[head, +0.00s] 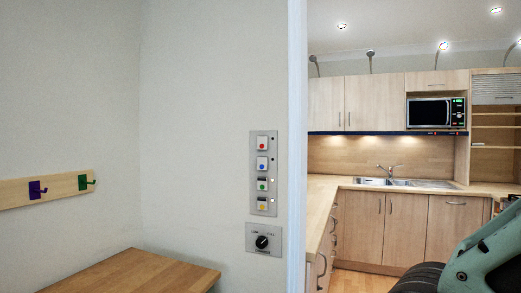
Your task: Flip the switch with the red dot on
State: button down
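The switch with the red dot (262,145) is the top one of a column on a grey metal wall panel (252,209). Below it are switches with a blue dot (262,163), a green dot (262,184) and a yellow dot (262,204). The red and blue switches look alike; the green and yellow ones show a dark band at the top and look tilted differently. Small lamps sit at the right; those beside green and yellow look bright, the ones beside red and blue look dark. My arm shows at the lower right; my gripper's fingers are not visible.
A plate with a black rotary knob (262,242) is below the panel. A wooden table (140,275) stands at lower left, under a hook rail (60,189). The wall ends just right of the panel; a kitchen with microwave (435,112) and sink (390,182) lies beyond.

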aim_at(262, 141)
jog(key=i, duration=0.9)
jog(key=u, duration=0.35)
